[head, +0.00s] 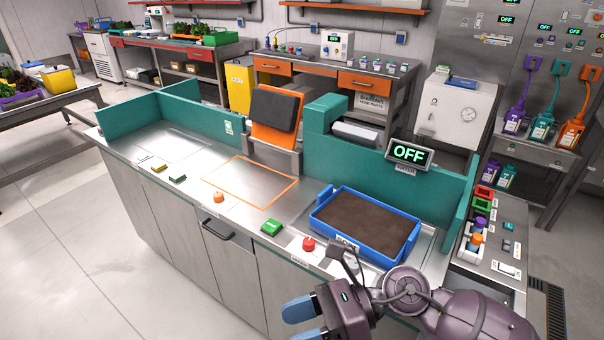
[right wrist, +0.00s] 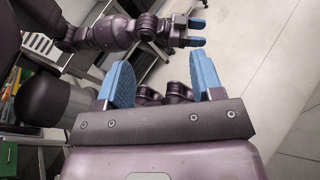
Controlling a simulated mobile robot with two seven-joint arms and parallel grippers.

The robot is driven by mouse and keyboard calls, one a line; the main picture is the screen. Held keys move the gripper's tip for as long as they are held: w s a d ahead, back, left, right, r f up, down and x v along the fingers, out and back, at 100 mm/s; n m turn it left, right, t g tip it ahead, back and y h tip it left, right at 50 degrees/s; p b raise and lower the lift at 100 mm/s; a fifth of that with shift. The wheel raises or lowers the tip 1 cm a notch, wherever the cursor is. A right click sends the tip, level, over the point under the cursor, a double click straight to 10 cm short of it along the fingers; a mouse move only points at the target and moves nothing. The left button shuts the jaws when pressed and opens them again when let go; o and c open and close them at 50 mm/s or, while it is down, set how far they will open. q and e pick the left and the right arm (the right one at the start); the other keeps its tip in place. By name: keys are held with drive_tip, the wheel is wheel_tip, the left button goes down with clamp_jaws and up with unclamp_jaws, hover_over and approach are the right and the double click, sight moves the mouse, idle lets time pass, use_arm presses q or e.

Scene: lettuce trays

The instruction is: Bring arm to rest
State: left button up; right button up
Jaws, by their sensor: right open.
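My right arm comes into the head view from the bottom right. Its right gripper (head: 303,322) has blue fingertips that are apart, with nothing between them. It hangs in front of the counter near the bottom edge. In the right wrist view the same right gripper (right wrist: 163,82) is open and empty. My left gripper (right wrist: 194,33) shows at the top of that view, its blue fingers apart and empty over the floor. It is not in the head view. A blue tray of dark soil (head: 327,233) sits on the counter beyond my right arm.
The steel counter (head: 160,175) has teal partitions (head: 400,178), a green button (head: 271,228) and a red button (head: 308,244). A display reading OFF (head: 408,153) stands behind the tray. Bottles fill a shelf at the right. The floor (head: 70,260) at the left is clear.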

drive_tip(key=w+d+f+m+t+h, duration=0.2)
drive_tip(key=w+d+m+t, duration=0.3)
drive_tip(key=m+t, duration=0.85)
drive_tip(key=w+d+f+m+t+h, duration=0.3)
drive_tip(key=d+m+t, duration=0.5)
drive_tip(key=m, duration=1.1)
drive_tip(key=s+d+f+m+g+h, duration=0.3)
drive_tip(key=s+d+f+m+h, duration=0.2)
drive_tip(key=d+f+m, duration=0.2)
drive_tip(key=s+d+f+m+g+h, duration=0.3)
drive_tip(key=s+d+f+m+h, duration=0.2)
drive_tip(key=d+f+m, duration=0.3)
wheel_tip(320, 180, down, 3)
drive_tip(key=s+m, duration=0.1)
drive_tip(key=m, duration=0.3)
drive_tip(key=shift+s+h, duration=0.15)
drive_tip(key=shift+h, duration=0.15)
